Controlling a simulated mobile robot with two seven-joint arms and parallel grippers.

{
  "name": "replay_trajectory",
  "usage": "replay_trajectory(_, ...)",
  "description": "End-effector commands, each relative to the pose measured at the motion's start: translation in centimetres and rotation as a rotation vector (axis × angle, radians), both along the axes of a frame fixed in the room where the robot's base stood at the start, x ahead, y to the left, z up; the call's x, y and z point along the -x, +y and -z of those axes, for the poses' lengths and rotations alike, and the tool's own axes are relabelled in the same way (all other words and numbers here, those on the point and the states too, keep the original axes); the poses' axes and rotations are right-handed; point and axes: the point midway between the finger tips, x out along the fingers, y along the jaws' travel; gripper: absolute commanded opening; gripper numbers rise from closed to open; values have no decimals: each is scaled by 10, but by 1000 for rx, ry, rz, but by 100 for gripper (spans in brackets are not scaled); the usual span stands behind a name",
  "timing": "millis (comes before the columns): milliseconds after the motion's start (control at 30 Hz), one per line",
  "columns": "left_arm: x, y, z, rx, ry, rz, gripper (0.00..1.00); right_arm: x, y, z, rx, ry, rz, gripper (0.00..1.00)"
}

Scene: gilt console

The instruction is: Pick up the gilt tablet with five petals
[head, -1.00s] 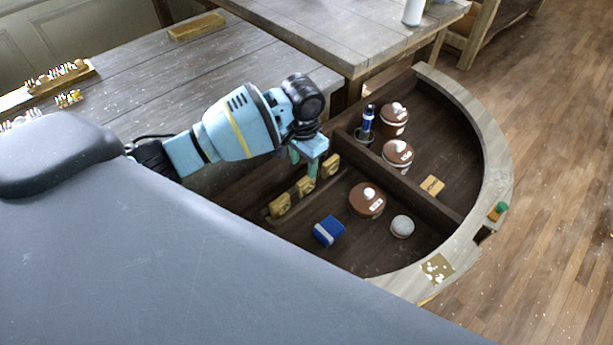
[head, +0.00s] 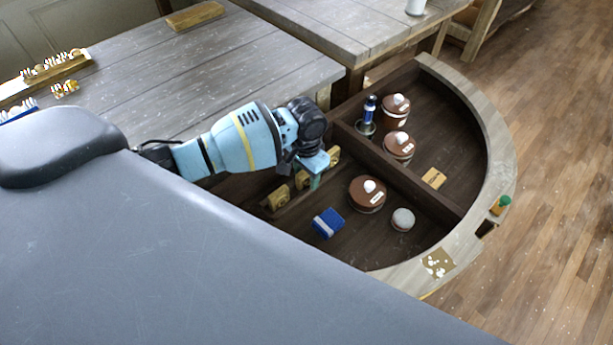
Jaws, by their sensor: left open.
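Three gilt tablets stand in a row in a dark holder inside the half-round console: a near one (head: 277,198), a middle one (head: 301,181) and a far one (head: 333,157). Their petals are too small to count. My left gripper (head: 309,182) is open and points down at the middle tablet, which it partly hides. One teal finger shows just right of that tablet; the other finger is hidden. I cannot tell whether they touch. My right gripper is not in view.
A divider (head: 410,175) splits the console. Near the row are a blue box (head: 328,223), a brown lidded pot (head: 367,195) and a pale round object (head: 403,220). Beyond the divider are two more pots (head: 399,147) and a blue bottle (head: 369,110). A grey table (head: 180,80) adjoins.

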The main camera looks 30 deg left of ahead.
Motion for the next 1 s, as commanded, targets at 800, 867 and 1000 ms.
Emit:
replay_trajectory(800,-1,0,1,1,-2,0,0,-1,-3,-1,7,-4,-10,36)
replay_trajectory(867,-1,0,0,1,-2,0,0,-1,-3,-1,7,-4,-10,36)
replay_trajectory(1000,-1,0,-5,1,-4,0,0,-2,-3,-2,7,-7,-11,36)
